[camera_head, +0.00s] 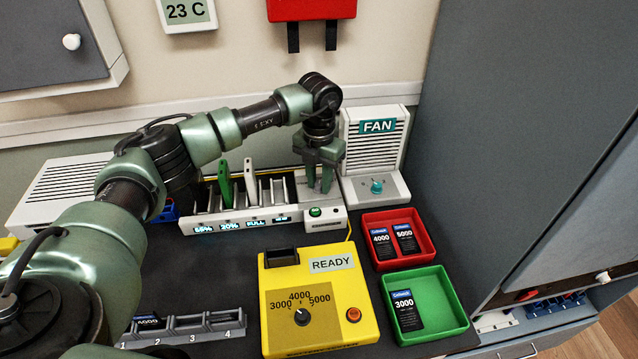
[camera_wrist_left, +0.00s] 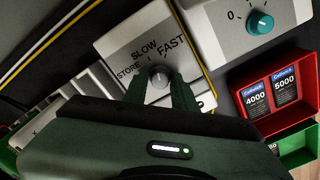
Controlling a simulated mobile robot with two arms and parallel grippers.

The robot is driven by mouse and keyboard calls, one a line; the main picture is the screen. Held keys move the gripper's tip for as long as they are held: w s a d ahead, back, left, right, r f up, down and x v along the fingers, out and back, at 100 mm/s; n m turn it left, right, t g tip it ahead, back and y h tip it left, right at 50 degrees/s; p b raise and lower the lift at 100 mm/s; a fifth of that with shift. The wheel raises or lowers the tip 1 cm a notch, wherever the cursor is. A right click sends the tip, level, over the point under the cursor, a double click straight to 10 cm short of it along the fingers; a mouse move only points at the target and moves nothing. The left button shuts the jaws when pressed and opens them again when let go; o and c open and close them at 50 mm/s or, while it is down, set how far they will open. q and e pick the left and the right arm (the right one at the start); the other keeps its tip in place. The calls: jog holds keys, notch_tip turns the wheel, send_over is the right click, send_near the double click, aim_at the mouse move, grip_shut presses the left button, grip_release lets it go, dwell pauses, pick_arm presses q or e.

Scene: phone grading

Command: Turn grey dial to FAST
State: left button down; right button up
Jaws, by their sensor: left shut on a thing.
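The grey dial (camera_wrist_left: 160,77) sits on a pale panel (camera_wrist_left: 128,40) marked STORE, SLOW and FAST, seen in the left wrist view. My left gripper (camera_wrist_left: 160,92) is shut on the dial, one finger on each side of it. I cannot tell for sure which mark the dial points at. In the head view, my left gripper (camera_head: 319,186) reaches down onto the right end of the charging rack (camera_head: 235,222), and its fingers hide the dial there. A green-lit button (camera_head: 315,212) is on the rack's front below it. My right gripper is not in view.
The fan (camera_head: 375,140) with its teal knob (camera_head: 376,187) stands close to the right of the gripper. A green phone and a white phone stand in the rack. A yellow tester (camera_head: 350,285), a red tray (camera_head: 428,237) and a green tray (camera_head: 455,300) lie nearer.

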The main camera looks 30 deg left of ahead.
aim_at(319, 184)
pick_arm(q)
jog(key=m+b, duration=0.1)
jog(key=m, duration=0.3)
jog(key=shift+m+b, duration=0.3)
jog(key=shift+m, duration=0.5)
jog(key=c, duration=1.1)
grip_release()
jog(key=shift+c, duration=0.2)
notch_tip(319, 184, up, 8)
jog(key=shift+f+b, duration=0.1)
jog(key=shift+b, duration=0.45)
